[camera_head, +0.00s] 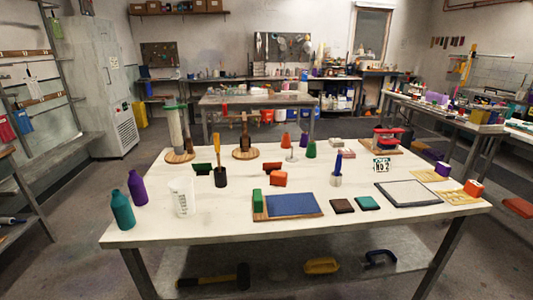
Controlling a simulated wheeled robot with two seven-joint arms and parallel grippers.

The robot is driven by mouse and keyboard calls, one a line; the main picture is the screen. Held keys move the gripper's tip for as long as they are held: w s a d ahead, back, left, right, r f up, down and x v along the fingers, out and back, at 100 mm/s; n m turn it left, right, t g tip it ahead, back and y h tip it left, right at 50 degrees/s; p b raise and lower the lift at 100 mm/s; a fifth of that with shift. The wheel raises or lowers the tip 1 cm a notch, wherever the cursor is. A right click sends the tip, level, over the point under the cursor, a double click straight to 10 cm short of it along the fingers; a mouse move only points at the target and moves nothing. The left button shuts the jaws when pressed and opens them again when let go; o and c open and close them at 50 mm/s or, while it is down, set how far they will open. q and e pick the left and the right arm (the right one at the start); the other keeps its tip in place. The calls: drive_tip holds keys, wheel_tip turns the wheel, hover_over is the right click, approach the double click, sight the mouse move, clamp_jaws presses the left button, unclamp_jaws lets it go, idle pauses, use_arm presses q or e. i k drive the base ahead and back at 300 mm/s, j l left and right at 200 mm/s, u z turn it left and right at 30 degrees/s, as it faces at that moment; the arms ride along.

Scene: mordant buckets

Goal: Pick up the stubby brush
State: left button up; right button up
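No object is clearly readable as the stubby brush at this size. An upright item with a yellow handle (217,150) and a dark, thick lower part (221,178) stands on the white table (225,231), left of centre. I cannot tell whether it is a brush or a handle in a dark cup. A slim blue-topped item (338,162) stands upright right of centre, in or on a small clear holder (336,180). Neither of my grippers is in view, and nothing touches these items.
Teal (122,210) and purple (137,187) bottles and a clear beaker (182,197) stand at the left. A blue pad on a wooden board (315,213) lies at front centre. A framed panel (408,193) lies right. A mallet (215,278) lies on the lower shelf.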

sight(338, 167)
drive_tip(key=i+l+u, duration=0.1)
drive_tip(key=i+l, duration=0.55)
drive_tip(key=i, duration=0.15)
drive_tip(key=k+l+u, duration=0.1)
drive_tip(key=l+u, duration=0.25)
drive_tip(key=k+l+u, duration=0.1)
drive_tip(key=l+u, duration=0.2)
